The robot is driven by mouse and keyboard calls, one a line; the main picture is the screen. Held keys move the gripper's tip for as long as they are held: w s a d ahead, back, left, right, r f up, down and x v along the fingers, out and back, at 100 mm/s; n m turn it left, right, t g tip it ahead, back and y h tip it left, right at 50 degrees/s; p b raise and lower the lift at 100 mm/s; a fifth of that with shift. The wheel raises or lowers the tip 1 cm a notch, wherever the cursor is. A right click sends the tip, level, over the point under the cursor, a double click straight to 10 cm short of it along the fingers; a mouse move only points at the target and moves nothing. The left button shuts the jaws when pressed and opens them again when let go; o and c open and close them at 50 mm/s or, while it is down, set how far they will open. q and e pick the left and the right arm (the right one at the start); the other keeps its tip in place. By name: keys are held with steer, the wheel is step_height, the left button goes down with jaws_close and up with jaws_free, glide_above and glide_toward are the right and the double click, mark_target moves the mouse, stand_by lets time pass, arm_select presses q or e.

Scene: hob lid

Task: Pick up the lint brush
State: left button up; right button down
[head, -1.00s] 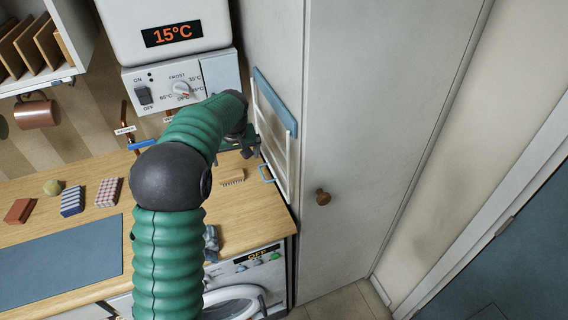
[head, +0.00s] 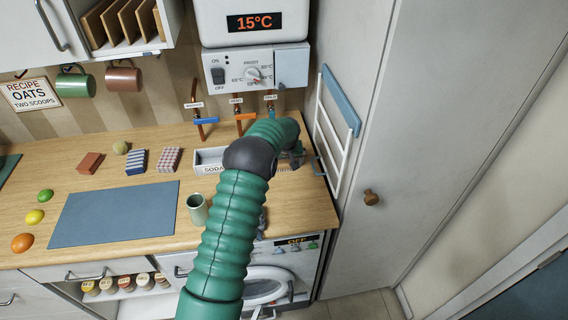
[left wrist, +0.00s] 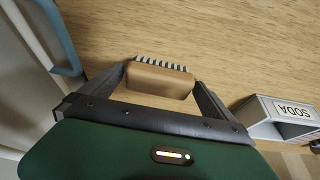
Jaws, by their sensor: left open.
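The lint brush has a tan wooden back and a row of dark and pale bristles. It lies on the wooden worktop and shows best in the left wrist view (left wrist: 158,82). In the head view only a sliver of it shows beside my arm. My left gripper (head: 297,157) is open above the worktop's right end. In the left wrist view its two fingers (left wrist: 160,74) are on either side of the brush, with the brush between them. I cannot tell whether either finger touches it. My right gripper is not in view.
A white SODA box (head: 209,160) stands close by, partly behind my arm. A white rack with a blue bar (head: 340,100) hangs on the cupboard side at right. A green-grey cup (head: 197,208) and a blue mat (head: 115,214) are left of my arm.

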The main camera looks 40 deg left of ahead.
arm_select(q)
steer(key=shift+w+a+f, duration=0.25)
steer(key=shift+a+f, duration=0.05)
steer(key=shift+f, duration=0.15)
steer(key=shift+s+d+r, duration=0.1)
steer(key=shift+d+r, duration=0.1)
steer(key=c, duration=1.3)
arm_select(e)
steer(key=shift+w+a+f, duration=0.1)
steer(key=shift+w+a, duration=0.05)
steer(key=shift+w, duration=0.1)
arm_select(q)
steer(key=shift+a, duration=0.1)
